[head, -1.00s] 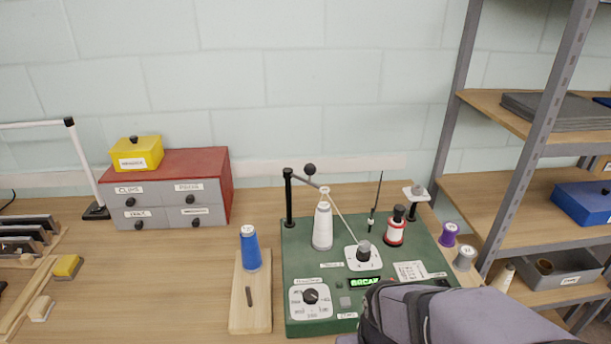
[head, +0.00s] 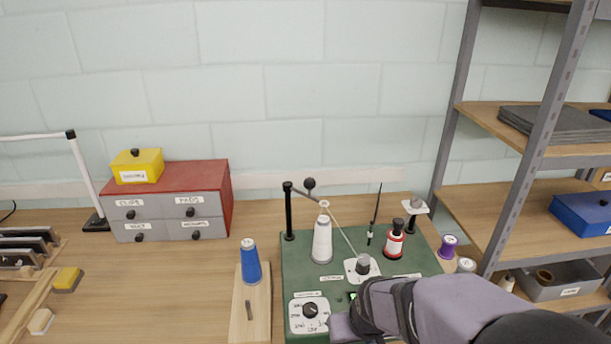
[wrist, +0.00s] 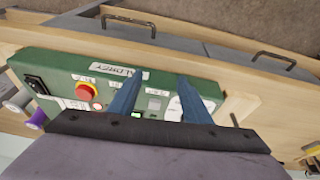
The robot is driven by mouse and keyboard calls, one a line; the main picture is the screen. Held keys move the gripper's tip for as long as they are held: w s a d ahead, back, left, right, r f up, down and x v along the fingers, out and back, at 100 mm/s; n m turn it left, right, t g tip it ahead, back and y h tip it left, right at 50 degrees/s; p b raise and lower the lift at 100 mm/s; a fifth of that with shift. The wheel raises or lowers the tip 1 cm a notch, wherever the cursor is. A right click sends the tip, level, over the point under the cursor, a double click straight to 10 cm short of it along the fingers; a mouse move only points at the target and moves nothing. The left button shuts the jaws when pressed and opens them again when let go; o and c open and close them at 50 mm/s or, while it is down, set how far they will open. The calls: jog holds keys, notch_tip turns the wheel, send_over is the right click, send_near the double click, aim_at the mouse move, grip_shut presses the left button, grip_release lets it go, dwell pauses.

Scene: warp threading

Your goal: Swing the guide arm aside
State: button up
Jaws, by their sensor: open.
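The guide arm (head: 306,194) is a thin bar running from the top of a black post (head: 289,212) at the back left of the green machine (head: 420,258). It has a dark ball knob (head: 309,183) and its eyelet end is above the white cone (head: 322,240). A thread runs from the eyelet down to a dark-topped tensioner (head: 363,262). My gripper (head: 336,328) is low over the front of the machine, well apart from the guide arm. In the wrist view my gripper (wrist: 160,95) has two blue fingers spread apart with nothing between them.
A blue cone (head: 250,262) stands on a wooden board left of the machine. A red and white spool (head: 395,240) and a thin upright rod (head: 374,215) stand right of the white cone. A red button (wrist: 86,91) is on the machine's front. The wall side behind is clear.

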jog(key=w+a+r+n+t+p, duration=0.1)
jog(key=w+r+t, duration=0.25)
jog(key=w, duration=0.45)
jog(key=w+a+r+t+p, duration=0.1)
jog(key=w+a+r+t, duration=0.1)
jog(key=w+r, duration=0.45)
jog(key=n+t+y+p, duration=0.25)
jog(key=t+y, duration=0.25)
jog(key=t, duration=0.3)
send_near(312, 187)
jog(key=w+a+r, duration=0.5)
jog(key=w+a, duration=0.1)
jog(key=w, duration=0.1)
jog(key=shift+n+t+h, duration=0.25)
jog(key=shift+t+h, duration=0.1)
jog(key=shift+h, duration=0.15)
jog(key=d+f, duration=0.1)
jog(key=d+f+b, duration=0.1)
jog(key=f, duration=0.1)
jog(key=d+f+b, duration=0.1)
jog(key=shift+w+f, duration=0.2)
jog(key=shift+w, duration=0.2)
jog(key=shift+s+d+f, duration=0.1)
jog(key=shift+d+f, duration=0.2)
jog(key=shift+f, duration=0.05)
jog(key=p+x, duration=0.4)
jog(key=x, duration=0.3)
grip_shut()
